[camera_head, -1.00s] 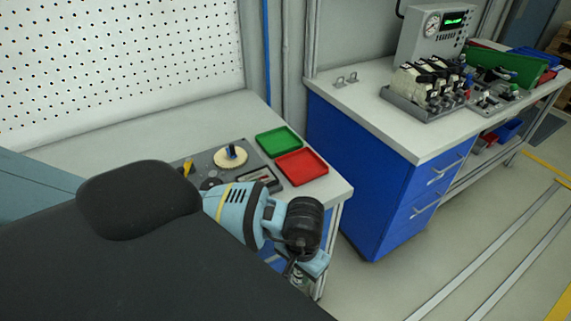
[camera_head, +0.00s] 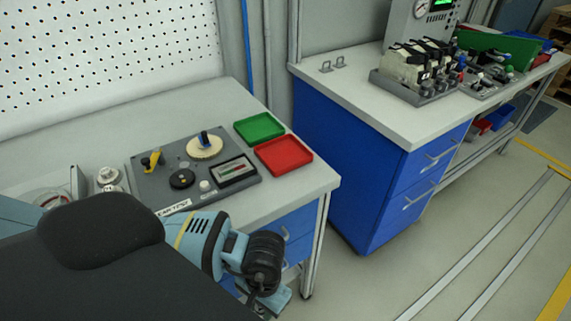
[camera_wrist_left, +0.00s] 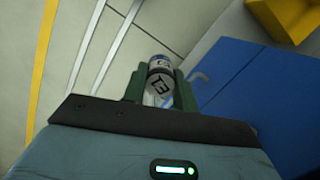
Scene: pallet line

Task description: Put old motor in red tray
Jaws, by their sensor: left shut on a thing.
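The red tray (camera_head: 284,155) lies empty at the front right corner of the light bench in the head view. My left gripper (camera_head: 268,301) hangs off the bench's front edge, below and in front of the tray; its fingers are mostly hidden there by my wrist. In the left wrist view my left gripper (camera_wrist_left: 158,84) is shut on a silver and dark cylinder with a large mark, the old motor (camera_wrist_left: 160,72), between its green fingers. The motor cannot be made out in the head view. My right gripper is not in view.
A green tray (camera_head: 259,128) sits behind the red one. A grey test panel (camera_head: 150,185) with knobs and a meter is left of the trays. A blue drawer cabinet (camera_head: 345,150) stands to the right, with open floor in front of it.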

